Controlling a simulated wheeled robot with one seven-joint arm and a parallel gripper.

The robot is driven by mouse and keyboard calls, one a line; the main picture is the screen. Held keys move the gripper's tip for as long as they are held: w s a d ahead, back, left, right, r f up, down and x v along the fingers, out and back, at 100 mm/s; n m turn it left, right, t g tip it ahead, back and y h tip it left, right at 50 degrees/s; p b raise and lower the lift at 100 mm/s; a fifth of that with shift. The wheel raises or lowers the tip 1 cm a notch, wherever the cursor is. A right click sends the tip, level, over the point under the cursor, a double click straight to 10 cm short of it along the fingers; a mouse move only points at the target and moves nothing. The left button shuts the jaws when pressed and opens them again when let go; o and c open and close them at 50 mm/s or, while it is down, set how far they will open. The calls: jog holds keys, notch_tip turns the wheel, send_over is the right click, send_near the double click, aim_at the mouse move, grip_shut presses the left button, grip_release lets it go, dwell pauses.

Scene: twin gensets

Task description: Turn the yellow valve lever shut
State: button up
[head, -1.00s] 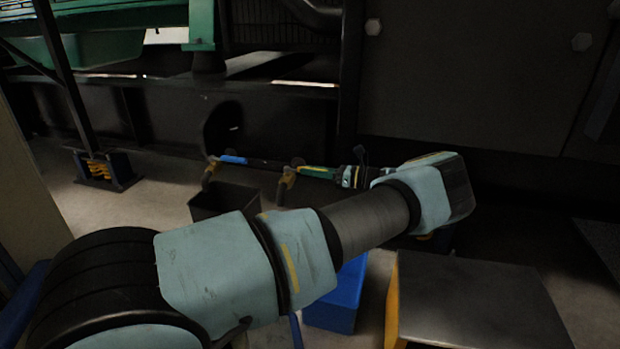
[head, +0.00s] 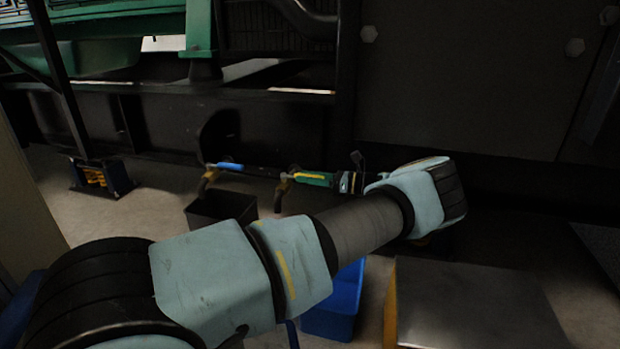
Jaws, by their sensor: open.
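The yellow valve lever (head: 307,175) is a thin strip on the brass valve (head: 289,178) near the middle of the head view, pointing right, roughly along the pipe. My gripper (head: 314,181) reaches it from the right, with its green fingers lying alongside the lever. The jaws are open. The fingers and lever overlap in the picture, so I cannot tell whether they touch or whether the lever lies between the fingers.
A second brass valve with a blue lever (head: 230,166) is to the left. A dark open bin (head: 215,210) is below it. A blue bin (head: 337,305) and a grey-topped box (head: 470,300) stand on the floor. A dark panel (head: 450,80) rises behind my wrist.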

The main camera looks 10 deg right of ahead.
jog(key=p+v, duration=0.2)
jog(key=v, duration=0.8)
jog(key=shift+s+d+p, duration=0.15)
jog(key=shift+d+p, duration=0.15)
jog(key=shift+d, duration=0.1)
